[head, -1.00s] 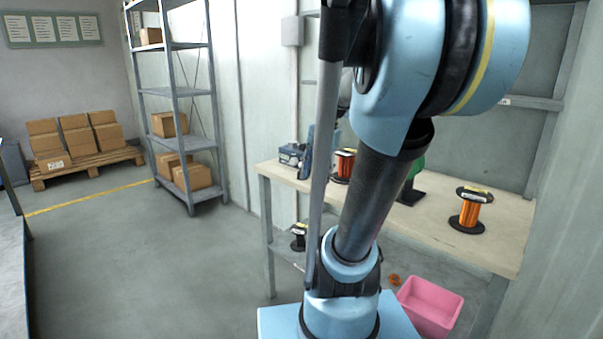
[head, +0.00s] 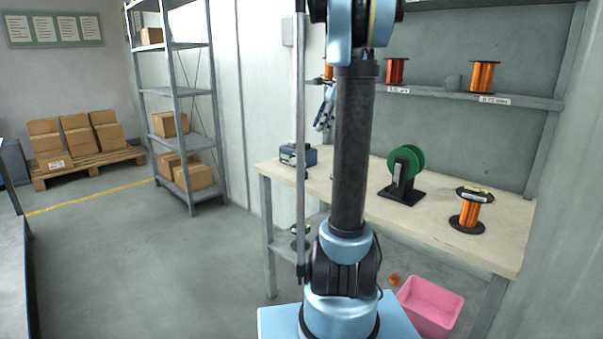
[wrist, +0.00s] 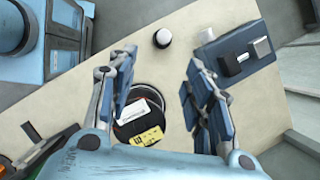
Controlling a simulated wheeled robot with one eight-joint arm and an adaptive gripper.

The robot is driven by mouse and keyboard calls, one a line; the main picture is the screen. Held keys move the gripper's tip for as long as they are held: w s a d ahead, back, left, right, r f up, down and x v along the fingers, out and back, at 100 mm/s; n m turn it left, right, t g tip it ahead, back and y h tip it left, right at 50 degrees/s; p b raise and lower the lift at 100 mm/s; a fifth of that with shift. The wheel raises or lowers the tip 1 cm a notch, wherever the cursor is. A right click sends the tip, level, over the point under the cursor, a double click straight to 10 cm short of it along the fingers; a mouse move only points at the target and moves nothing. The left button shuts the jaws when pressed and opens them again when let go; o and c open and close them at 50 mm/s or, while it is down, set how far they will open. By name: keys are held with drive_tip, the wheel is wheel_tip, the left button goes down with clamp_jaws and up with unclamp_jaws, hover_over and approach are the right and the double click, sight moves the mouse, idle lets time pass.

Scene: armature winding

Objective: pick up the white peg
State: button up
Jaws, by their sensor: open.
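A small white round-topped thing (wrist: 162,38), which looks like the white peg seen from above, stands on the pale workbench in the wrist view. I cannot make it out in the head view, where my arm hides part of the bench. My gripper (wrist: 160,58) is open and empty, its two blue-padded fingers spread wide. In the wrist view the white thing lies beyond the fingertips, between their lines and nearer the left finger. In the head view my gripper (head: 326,110) is above the bench, partly behind my arm.
A dark spool top (wrist: 136,118) with labels shows between the fingers. A blue box (wrist: 236,54) stands right of the white thing. The bench (head: 436,212) also bears a green spool on a stand (head: 403,175) and an orange spool (head: 470,210). A spool shelf (head: 440,95) is behind.

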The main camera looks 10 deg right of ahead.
approach(305, 163)
drive_tip(key=x, duration=0.5)
drive_tip(key=shift+s+a, duration=0.15)
drive_tip(key=x, duration=0.4)
drive_tip(key=shift+w, duration=0.3)
drive_tip(key=shift+a+f, duration=0.2)
drive_tip(key=shift+f, duration=0.35)
drive_tip(key=shift+c, duration=0.3)
drive_tip(key=c, duration=1)
